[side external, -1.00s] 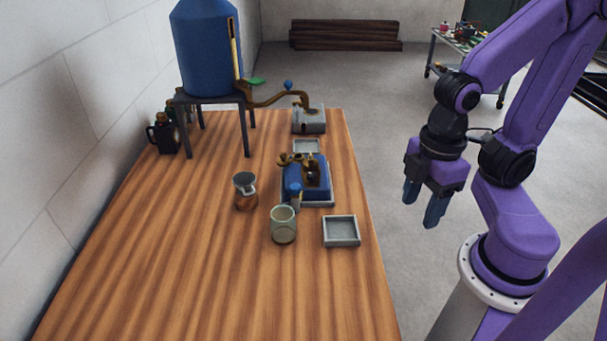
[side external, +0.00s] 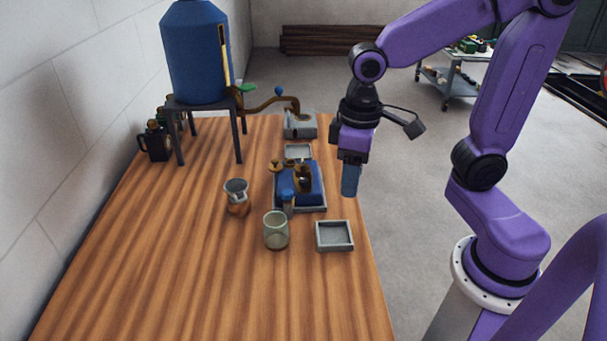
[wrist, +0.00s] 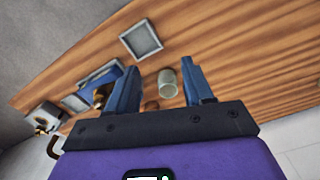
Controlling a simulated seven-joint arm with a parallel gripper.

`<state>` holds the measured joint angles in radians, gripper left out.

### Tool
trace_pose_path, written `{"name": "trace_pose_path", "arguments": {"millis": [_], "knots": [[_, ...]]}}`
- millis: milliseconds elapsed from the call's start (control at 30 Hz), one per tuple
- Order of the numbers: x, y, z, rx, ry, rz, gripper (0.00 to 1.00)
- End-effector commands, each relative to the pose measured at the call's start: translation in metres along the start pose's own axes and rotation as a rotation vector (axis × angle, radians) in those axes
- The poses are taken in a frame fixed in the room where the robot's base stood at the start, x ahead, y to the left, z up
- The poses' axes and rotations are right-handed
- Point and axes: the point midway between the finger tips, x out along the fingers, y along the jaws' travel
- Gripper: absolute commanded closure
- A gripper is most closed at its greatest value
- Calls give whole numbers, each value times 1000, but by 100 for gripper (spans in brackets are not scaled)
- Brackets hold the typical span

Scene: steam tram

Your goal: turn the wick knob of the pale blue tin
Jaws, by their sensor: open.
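I cannot clearly pick out a pale blue tin or its wick knob. A dark blue block (side external: 315,178) with brass fittings (side external: 302,178) sits on a grey tray (side external: 313,209) at the table's right side. A small blue-topped piece (side external: 287,197) stands at its front left corner, too small to make out. The block also shows in the wrist view (wrist: 103,77), partly hidden by a finger. My gripper (side external: 349,180) hangs fingers down, right of the block and apart from it, near the table's right edge. It is open and empty in the wrist view (wrist: 165,72).
A green-grey cup (side external: 276,231), a copper-bottomed mug (side external: 237,199) and an empty square tray (side external: 334,236) stand nearer the camera. A blue tank (side external: 197,55) on a stand with a brass pipe (side external: 262,107) rises behind. The table's front left is clear.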

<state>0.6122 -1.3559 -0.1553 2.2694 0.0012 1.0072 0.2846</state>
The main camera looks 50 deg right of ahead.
Motion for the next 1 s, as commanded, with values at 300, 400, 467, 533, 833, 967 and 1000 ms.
{"name": "trace_pose_path", "arguments": {"millis": [300, 400, 467, 533, 833, 967, 1000], "knots": [[-13, 37, -64, 418, -5, 7, 49], [-16, 51, -80, 549, -6, 8, 49], [-19, 60, -89, 627, -6, 9, 49], [-21, 71, -99, 718, -8, 11, 49], [-30, 121, -126, 1097, -11, 16, 49], [-32, 138, -130, 1213, -12, 17, 49], [-33, 141, -131, 1239, -11, 17, 49]]}}
